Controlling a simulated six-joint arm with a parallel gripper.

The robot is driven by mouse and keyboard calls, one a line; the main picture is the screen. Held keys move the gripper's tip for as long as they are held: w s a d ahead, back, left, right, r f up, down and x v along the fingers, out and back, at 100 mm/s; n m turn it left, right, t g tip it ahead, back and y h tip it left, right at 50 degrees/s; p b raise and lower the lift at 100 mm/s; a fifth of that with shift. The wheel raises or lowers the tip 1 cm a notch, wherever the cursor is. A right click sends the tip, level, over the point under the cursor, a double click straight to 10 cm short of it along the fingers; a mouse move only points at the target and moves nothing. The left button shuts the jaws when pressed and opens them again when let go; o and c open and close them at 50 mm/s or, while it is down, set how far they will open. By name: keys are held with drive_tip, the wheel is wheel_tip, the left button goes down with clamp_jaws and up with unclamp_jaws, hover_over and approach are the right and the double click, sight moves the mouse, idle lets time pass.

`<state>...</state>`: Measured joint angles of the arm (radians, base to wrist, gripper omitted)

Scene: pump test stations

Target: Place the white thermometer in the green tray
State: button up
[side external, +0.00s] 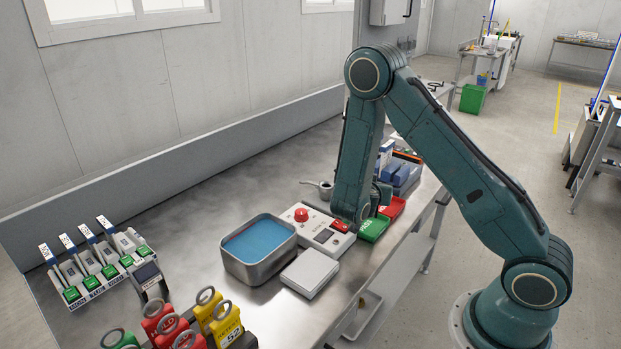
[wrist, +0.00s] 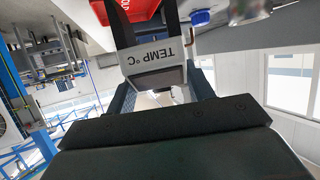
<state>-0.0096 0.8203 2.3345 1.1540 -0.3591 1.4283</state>
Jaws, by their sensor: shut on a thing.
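In the wrist view a pale grey-white device marked "TEMP °C" (wrist: 155,53), which I take for the white thermometer, sits between the fingers of my gripper (wrist: 163,84). The lettering shows upside down, beside a dark display. My gripper is shut on it. In the side view my forearm reaches down at the bench's front edge, and my fingers and the thermometer are mostly hidden behind it. The green tray (side external: 374,230) lies on the bench close beside the lower end of my arm. Its near-left part is partly covered.
A red tray (side external: 393,208) adjoins the green one, and red also shows at the wrist view's top (wrist: 128,10). A white control box (side external: 318,236) with a red button, a metal basin (side external: 259,264) and a pale flat box (side external: 310,273) stand left. Blue bins (side external: 401,178) stand behind.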

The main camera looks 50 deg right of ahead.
drive_tip(key=shift+f, duration=0.25)
drive_tip(key=shift+f, duration=1.8)
drive_tip(key=shift+f, duration=0.1)
drive_tip(key=o, duration=1.1)
drive_tip(key=shift+a, duration=0.1)
drive_tip(key=v, duration=1.2)
